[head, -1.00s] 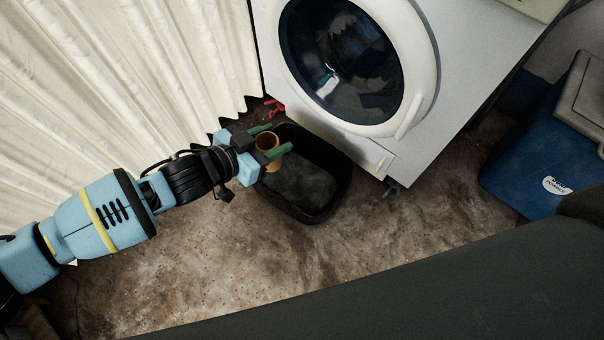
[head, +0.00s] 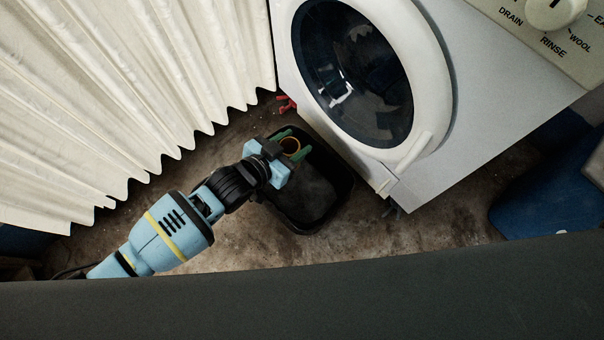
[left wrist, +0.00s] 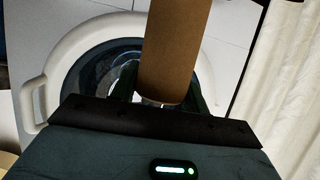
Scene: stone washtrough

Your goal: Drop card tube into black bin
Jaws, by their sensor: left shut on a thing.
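The card tube (head: 291,145) is a brown cardboard cylinder, seen nearly end-on in the head view. It also shows in the left wrist view (left wrist: 172,50), rising up from between the green fingers. My left gripper (head: 290,147) is shut on the tube. In the head view it overlaps the upper left part of the black bin (head: 340,203), an open dark tub on the floor. How high the tube is above the bin is hard to tell. My right gripper is not in view.
A white washing machine (head: 440,170) with a round door (head: 440,80) stands close behind the bin. A pleated cream curtain (head: 130,80) hangs at the left. A small red thing (head: 287,104) lies behind the bin. A blue container (head: 545,205) stands at the right. Bare floor (head: 420,225) lies right of the bin.

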